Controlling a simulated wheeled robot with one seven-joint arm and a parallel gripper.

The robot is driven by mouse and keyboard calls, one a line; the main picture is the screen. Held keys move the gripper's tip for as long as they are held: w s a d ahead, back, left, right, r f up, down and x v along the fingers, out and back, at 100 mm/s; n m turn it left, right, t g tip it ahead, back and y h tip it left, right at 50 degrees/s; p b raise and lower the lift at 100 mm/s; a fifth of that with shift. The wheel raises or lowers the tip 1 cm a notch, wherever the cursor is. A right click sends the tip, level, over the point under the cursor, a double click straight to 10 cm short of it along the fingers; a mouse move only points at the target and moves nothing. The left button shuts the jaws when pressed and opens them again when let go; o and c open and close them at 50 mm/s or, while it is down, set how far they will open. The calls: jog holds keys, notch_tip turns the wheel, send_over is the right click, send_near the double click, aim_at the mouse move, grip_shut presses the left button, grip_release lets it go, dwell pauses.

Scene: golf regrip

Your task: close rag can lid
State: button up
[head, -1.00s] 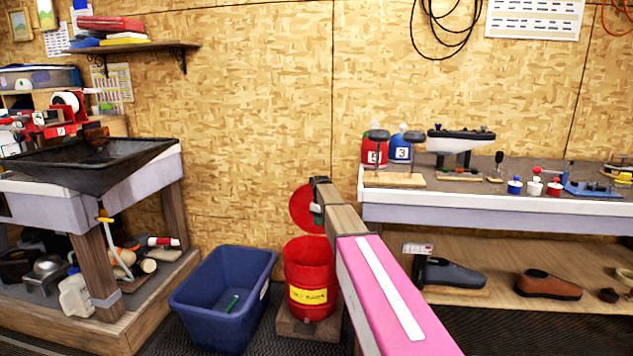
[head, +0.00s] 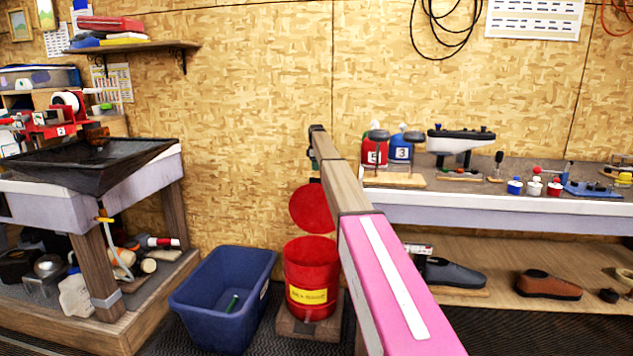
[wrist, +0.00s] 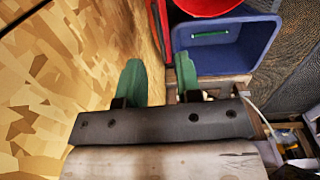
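The rag can (head: 311,291) is a red can with a yellow label, standing on a wooden base. Its round red lid (head: 311,208) stands open and upright at the back of the can, against the wall side. My gripper sits above the lid, at the far end of my pink and wood-coloured arm, which hides most of it in the head view. In the wrist view my gripper (wrist: 160,82) shows two green fingers apart with nothing between them. Red parts of the can or lid (wrist: 205,6) show at that view's top edge, beyond the fingers.
A workbench (head: 500,205) is at right, with a lower shelf holding shoes. A sink table (head: 100,190) is at left. The board wall is close to my gripper.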

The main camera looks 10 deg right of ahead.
aim_at(317, 179)
notch_tip(317, 179, down, 8)
jog(key=shift+w+r, duration=0.1)
jog(key=shift+w, duration=0.05)
grip_shut()
